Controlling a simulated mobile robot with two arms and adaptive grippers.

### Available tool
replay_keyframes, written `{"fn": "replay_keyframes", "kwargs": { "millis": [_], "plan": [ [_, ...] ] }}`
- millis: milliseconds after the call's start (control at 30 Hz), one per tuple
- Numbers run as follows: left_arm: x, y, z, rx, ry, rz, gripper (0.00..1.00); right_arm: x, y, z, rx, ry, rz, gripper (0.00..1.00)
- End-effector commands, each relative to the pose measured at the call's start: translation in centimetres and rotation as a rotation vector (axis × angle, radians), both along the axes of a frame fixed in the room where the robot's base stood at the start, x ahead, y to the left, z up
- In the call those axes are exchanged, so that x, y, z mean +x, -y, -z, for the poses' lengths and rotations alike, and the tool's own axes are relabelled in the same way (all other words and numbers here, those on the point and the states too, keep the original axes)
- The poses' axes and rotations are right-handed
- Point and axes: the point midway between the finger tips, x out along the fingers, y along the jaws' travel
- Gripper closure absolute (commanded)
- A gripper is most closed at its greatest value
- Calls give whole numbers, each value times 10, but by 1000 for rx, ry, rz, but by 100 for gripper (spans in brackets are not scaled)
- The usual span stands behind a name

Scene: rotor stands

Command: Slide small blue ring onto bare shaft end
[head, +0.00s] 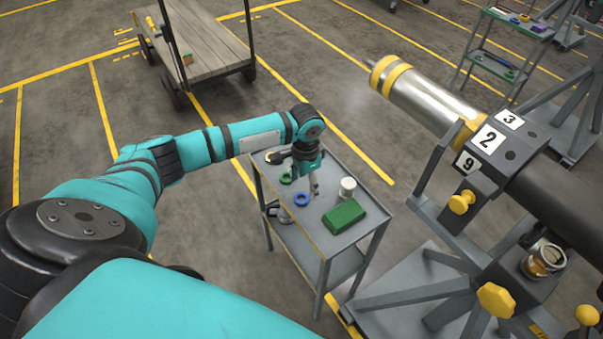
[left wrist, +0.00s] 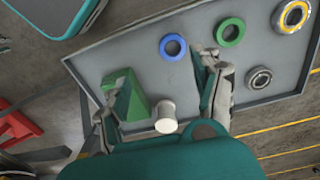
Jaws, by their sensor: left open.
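The small blue ring (head: 302,199) lies flat on the top shelf of a grey cart (head: 338,242). It also shows in the left wrist view (left wrist: 164,47), beyond the fingertips and apart from them. The silver shaft (head: 432,100) sticks out to the upper left from a grey stand. Its narrow bare end (head: 370,63) lies past two yellow bands. My left gripper (head: 314,188) hangs over the cart beside the blue ring; the left wrist view shows its fingers (left wrist: 160,68) spread with nothing held. My right gripper is out of view.
A green ring (left wrist: 231,32), a yellow-grey ring (left wrist: 291,16) and a grey ring (left wrist: 259,78) lie on the shelf. A green block (head: 343,216) and a white cylinder (head: 347,187) stand close to the gripper. A flatbed trolley (head: 207,45) is behind.

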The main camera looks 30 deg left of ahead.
Motion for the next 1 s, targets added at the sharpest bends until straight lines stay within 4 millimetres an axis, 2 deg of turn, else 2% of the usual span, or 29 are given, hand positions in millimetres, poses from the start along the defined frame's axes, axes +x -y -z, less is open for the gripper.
{"fn": "replay_keyframes", "kwargs": {
  "millis": [33, 100, 367, 767, 800, 1000],
  "plan": [
    [6, -11, -5, 7, -1, -22, 34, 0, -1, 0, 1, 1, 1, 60],
    [9, -19, -9, 9, -4, -41, 34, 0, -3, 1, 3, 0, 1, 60],
    [10, -22, 2, 10, -5, -48, 34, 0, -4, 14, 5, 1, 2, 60],
    [10, -21, 50, 10, -3, -47, 34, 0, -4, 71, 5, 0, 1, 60],
    [9, -21, 52, 9, -6, -48, 34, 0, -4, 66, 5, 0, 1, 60],
    [10, -21, 78, 9, -5, -47, 34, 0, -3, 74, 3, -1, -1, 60]
  ]
}}
